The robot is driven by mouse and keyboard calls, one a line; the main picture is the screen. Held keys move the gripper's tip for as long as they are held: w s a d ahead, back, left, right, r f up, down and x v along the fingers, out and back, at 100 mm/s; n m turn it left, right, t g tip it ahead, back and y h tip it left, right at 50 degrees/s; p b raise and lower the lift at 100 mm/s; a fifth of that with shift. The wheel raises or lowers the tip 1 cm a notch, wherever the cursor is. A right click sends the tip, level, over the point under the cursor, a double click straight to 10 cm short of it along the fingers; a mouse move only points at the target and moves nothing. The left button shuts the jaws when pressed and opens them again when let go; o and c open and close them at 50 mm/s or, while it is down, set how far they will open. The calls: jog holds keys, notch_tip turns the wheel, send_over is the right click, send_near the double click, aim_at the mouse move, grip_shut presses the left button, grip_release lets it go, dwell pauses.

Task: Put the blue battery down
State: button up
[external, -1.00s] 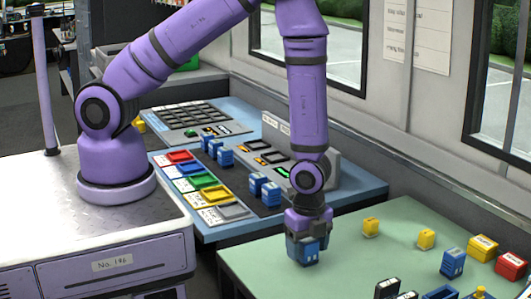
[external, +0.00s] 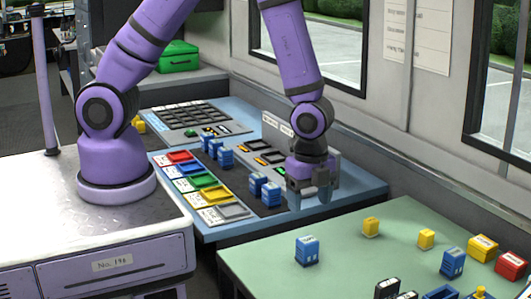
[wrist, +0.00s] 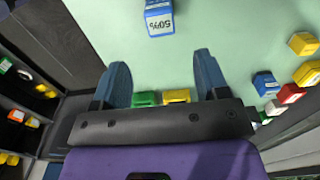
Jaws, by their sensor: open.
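The blue battery (external: 307,250) stands upright on the left part of the pale green table (external: 262,262). In the wrist view the battery (wrist: 158,18) shows at the top edge, with a white label that seems to read 50%. My gripper (external: 312,191) is open and empty, apart from the battery and behind it, near the front right of the blue desk. In the wrist view its two dark blue fingers (wrist: 161,75) are spread wide with nothing held between them.
Yellow blocks (external: 371,227), another blue battery (external: 453,262) and a red block (external: 511,266) stand on the green table's right part. The blue desk (external: 225,232) holds coloured trays, a grey console and several blue batteries. The table around the battery is clear.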

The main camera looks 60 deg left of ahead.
jog(key=a+r+n+t, duration=0.1)
jog(key=a+r+n, duration=0.3)
jog(key=a+r, duration=0.55)
jog(key=a+r+n+t, duration=0.2)
jog(key=a+r+n, duration=0.35)
jog(key=r, duration=0.75)
jog(key=s+a+r+n+t, duration=0.2)
jog(key=s+a+r+n, duration=0.6)
jog(key=s+a+r, duration=0.4)
jog(key=s, duration=0.3)
jog(key=shift+r, duration=0.3)
jog(key=shift+n, duration=0.25)
